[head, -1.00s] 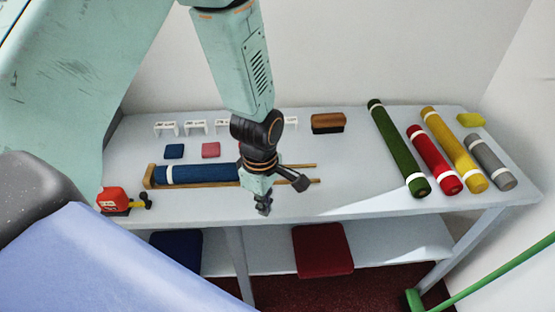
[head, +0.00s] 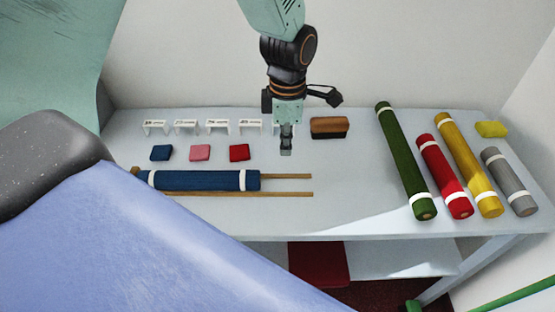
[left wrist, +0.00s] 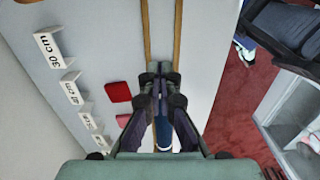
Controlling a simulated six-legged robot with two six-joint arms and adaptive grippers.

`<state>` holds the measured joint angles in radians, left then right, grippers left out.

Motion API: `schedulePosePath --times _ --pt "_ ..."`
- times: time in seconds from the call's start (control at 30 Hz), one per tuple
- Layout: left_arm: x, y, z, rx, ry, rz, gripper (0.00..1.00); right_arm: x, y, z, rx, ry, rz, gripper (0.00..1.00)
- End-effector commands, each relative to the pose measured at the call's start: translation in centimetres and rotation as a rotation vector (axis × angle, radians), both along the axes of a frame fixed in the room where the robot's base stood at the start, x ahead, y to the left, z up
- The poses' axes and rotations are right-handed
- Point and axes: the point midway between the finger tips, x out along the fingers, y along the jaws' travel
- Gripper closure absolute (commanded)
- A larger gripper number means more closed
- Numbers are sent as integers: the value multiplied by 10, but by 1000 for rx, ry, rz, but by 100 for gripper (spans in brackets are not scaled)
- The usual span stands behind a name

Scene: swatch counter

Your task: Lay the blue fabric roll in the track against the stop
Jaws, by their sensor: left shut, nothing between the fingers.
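The blue fabric roll (head: 205,180) with white bands lies lengthwise between the two wooden rails of the track (head: 290,193). Its left end is at the wooden stop (head: 135,172); the stop is partly hidden, so I cannot tell whether they touch. The rails run on bare past the roll's right end. My left gripper (head: 286,150) is shut and empty, pointing down, right of the red swatch and apart from the roll. In the left wrist view its fingers (left wrist: 160,80) partly cover the roll (left wrist: 163,135). My right gripper is not in view.
Blue, pink and red swatches (head: 239,152) lie behind the track, with white length signs (head: 186,126) beyond. A brown brush-like block (head: 329,127) is at the back. Green (head: 405,160), red, yellow and grey rolls lie at the right. The counter between is clear.

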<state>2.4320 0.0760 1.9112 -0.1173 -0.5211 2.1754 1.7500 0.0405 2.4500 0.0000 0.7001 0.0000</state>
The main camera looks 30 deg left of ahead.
Motion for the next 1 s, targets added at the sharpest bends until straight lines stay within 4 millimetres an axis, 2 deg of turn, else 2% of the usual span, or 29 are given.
schedulePosePath --times 0.23,0.57,0.8,1.0 --pt "-6 -1 -41 -1 7 -1 100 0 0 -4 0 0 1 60" --pt "-4 -1 -102 -1 5 -1 100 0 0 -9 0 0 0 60" --pt "-15 21 -96 -2 1 0 100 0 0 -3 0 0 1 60" --pt "-19 30 -96 -1 2 -2 100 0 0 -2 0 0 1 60"
